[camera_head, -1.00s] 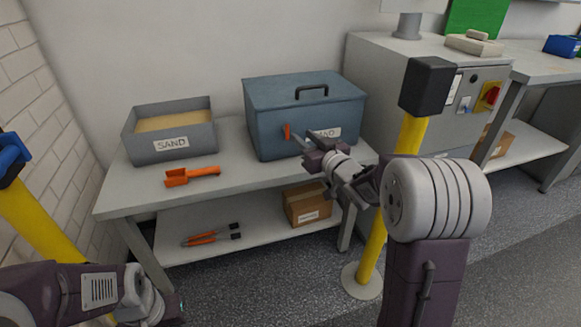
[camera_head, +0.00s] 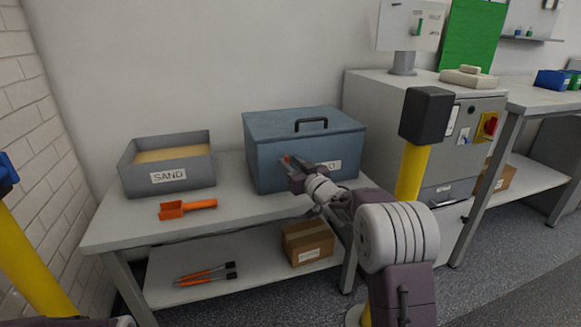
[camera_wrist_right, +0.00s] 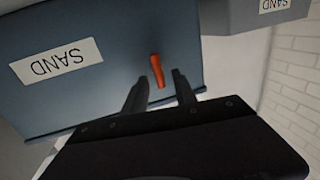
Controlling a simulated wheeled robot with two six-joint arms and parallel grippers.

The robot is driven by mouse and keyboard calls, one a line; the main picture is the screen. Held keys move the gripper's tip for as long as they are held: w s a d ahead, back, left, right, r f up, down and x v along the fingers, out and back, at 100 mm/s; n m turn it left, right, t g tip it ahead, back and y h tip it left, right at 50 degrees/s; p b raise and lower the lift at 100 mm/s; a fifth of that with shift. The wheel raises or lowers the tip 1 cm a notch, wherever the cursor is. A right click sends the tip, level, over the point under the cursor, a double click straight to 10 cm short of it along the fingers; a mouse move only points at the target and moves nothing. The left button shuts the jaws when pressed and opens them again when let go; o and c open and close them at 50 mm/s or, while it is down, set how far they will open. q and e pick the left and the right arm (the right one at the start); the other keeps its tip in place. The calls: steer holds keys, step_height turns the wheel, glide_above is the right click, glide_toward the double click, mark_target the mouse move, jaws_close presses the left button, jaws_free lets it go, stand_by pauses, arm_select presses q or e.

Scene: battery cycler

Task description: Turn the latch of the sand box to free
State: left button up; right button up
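The sand box (camera_head: 268,165) is a blue-grey lidded box with a black handle on top and a SAND label on its front, standing on the grey bench. Its small orange latch (camera_wrist_right: 157,70) sits on the front face and looks near upright, slightly tilted, in the right wrist view. My right gripper (camera_wrist_right: 159,80) is open, its two dark fingers on either side of the latch's lower end with visible gaps. In the head view the right gripper (camera_head: 291,166) is at the box front and partly covers the latch and label. My left gripper is out of view.
A cardboard box (camera_head: 307,243) and orange-handled tool (camera_head: 206,275) lie on the lower shelf. A yellow post with black top (camera_head: 426,115) stands close to my right arm.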

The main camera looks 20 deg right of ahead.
jaws_close()
